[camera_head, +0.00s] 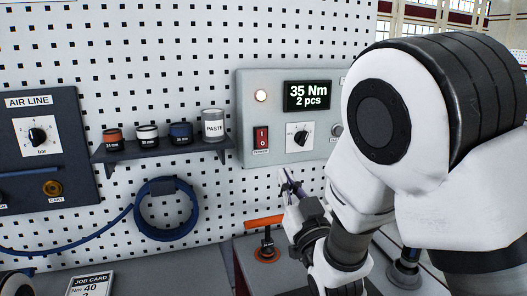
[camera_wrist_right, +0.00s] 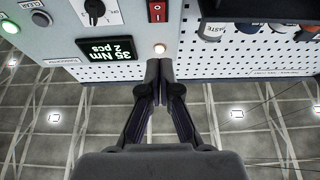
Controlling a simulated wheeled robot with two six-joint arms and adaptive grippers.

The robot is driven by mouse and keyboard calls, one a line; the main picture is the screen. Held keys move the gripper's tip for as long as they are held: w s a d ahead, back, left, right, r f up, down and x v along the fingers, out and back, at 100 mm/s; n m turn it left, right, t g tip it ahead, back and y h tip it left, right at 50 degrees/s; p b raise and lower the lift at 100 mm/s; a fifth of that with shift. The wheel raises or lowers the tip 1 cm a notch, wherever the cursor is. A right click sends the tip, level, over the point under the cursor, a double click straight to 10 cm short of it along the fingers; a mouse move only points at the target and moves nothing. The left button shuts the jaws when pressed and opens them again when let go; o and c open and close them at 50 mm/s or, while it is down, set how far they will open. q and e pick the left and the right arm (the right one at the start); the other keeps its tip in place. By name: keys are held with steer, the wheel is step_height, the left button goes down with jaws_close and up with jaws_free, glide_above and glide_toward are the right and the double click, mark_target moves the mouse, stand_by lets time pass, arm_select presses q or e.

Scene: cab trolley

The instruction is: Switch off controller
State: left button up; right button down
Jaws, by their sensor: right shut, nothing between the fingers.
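The controller (camera_head: 245,112) is a grey box on the pegboard. Its display (camera_head: 307,96) is lit and reads "35 Nm 2 pcs". A round lamp (camera_head: 261,96) glows above the red power switch (camera_head: 261,138), and a dial (camera_head: 300,134) is beside the switch. My right gripper (camera_head: 286,178) is shut and empty, below the controller in the head view. In the right wrist view, the controller appears upside down; the shut fingertips (camera_wrist_right: 160,68) are near the lamp (camera_wrist_right: 160,48), with the red switch (camera_wrist_right: 157,11) beyond. I cannot tell whether they touch the panel. My left gripper is not in view.
An air line panel (camera_head: 46,150) and a blue hose coil (camera_head: 166,236) hang at left. An orange-handled tool (camera_head: 264,221) stands below the controller. Bare pegboard lies beneath the switch.

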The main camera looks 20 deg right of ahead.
steer(key=p, duration=0.4)
glide_toward(262, 139)
step_height(262, 139, up, 4)
steer(key=w, duration=0.3)
steer(key=w+f+p, duration=0.1)
steer(key=w, duration=0.1)
steer(key=shift+f, duration=0.1)
steer(key=shift+w+f, duration=0.3)
steer(key=shift+w, duration=0.1)
steer(key=shift+a, duration=0.1)
